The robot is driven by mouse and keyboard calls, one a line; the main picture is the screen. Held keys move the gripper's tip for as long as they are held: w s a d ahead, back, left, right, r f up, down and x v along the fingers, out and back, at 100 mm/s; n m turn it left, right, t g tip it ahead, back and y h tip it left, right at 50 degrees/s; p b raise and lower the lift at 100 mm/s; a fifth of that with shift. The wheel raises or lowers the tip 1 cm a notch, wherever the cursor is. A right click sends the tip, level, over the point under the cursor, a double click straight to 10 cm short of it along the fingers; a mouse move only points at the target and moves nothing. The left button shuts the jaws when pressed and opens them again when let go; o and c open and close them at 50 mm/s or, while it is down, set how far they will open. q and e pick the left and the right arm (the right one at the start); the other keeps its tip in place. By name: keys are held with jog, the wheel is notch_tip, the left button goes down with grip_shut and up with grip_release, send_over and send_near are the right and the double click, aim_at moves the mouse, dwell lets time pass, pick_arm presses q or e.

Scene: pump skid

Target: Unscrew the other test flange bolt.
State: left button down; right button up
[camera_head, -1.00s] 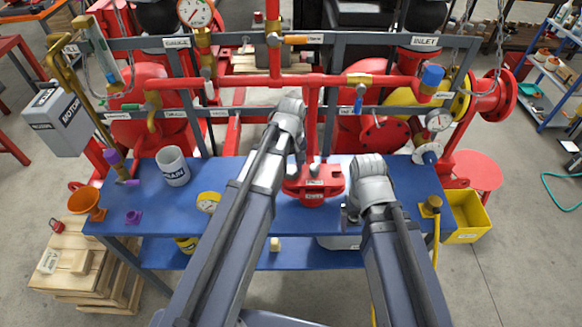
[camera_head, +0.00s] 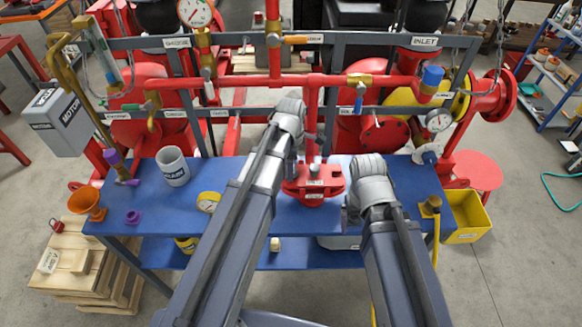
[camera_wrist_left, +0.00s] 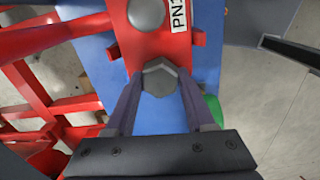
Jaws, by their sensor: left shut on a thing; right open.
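The red test flange (camera_head: 322,187) stands on the blue bench, just right of my left arm in the head view. In the left wrist view its red top (camera_wrist_left: 150,45) shows, with a white "PN" label. My left gripper (camera_wrist_left: 160,84) is shut on a grey hex bolt (camera_wrist_left: 160,76) at the flange's near end, one finger on each side of the head. A second, rounder grey head (camera_wrist_left: 146,13) sits further along the flange. My right gripper (camera_head: 350,212) is open beside the flange's right side, its fingers mostly hidden by its wrist.
Red pipework (camera_head: 265,81) and a grey frame stand close behind. A yellow bin (camera_head: 468,215) is right of the bench.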

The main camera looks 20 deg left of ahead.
pick_arm(q)
jog(key=shift+c, duration=0.9)
grip_release()
jog(key=shift+r, duration=0.1)
notch_tip(320, 180, up, 8)
jog(key=p, duration=0.8)
jog(key=shift+f, duration=0.2)
